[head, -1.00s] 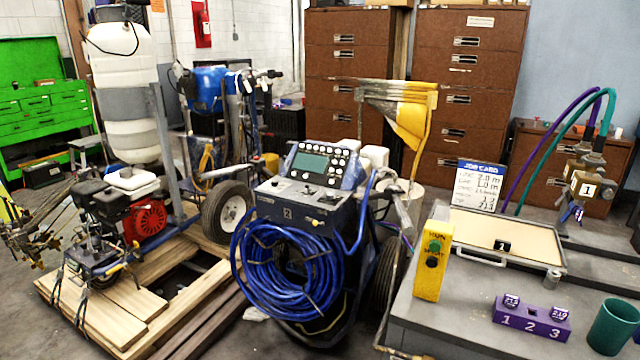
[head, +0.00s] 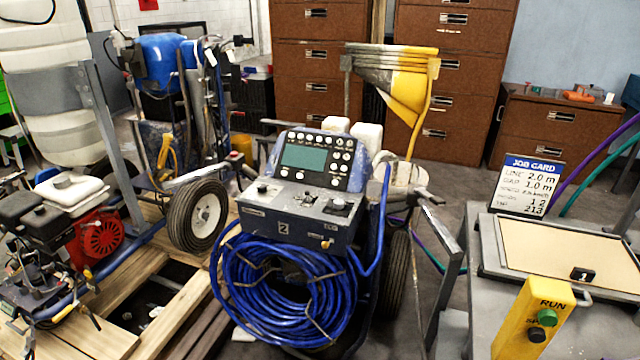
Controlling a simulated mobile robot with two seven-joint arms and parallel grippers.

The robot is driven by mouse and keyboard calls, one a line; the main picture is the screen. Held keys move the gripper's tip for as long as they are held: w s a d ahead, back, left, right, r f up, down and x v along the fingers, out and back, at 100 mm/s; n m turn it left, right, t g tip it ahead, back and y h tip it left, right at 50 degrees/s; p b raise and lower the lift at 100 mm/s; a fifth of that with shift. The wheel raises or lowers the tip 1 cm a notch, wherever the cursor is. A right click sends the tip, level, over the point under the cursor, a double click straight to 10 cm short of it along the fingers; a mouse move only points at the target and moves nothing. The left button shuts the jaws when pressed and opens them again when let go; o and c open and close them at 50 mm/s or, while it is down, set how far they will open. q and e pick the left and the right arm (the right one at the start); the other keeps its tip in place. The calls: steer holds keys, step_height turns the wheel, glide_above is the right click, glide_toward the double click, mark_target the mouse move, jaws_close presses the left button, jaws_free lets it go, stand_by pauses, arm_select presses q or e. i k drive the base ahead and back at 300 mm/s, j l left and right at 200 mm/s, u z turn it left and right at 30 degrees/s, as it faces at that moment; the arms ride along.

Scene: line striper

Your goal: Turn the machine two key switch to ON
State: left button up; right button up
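Machine two (head: 256,217) stands upright in the middle of the head view, with a small plate marked 2 on its dark front box. A sloped panel with a greenish screen (head: 303,157) and several white knobs sits above the box. A small brass-coloured part (head: 325,243) sticks out of the box's lower right front. Which part is the key switch, and its position, is too small to tell. Neither gripper is in view.
A coil of blue hose (head: 290,300) hangs below the box. A red-and-black engine (head: 98,238) on wooden pallets stands left. Brown drawer cabinets stand behind.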

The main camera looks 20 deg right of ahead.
mark_target(339, 203)
steer(key=i+j, duration=0.1)
steer(key=i, duration=0.5)
steer(key=i+z, duration=0.1)
steer(key=i, duration=0.45)
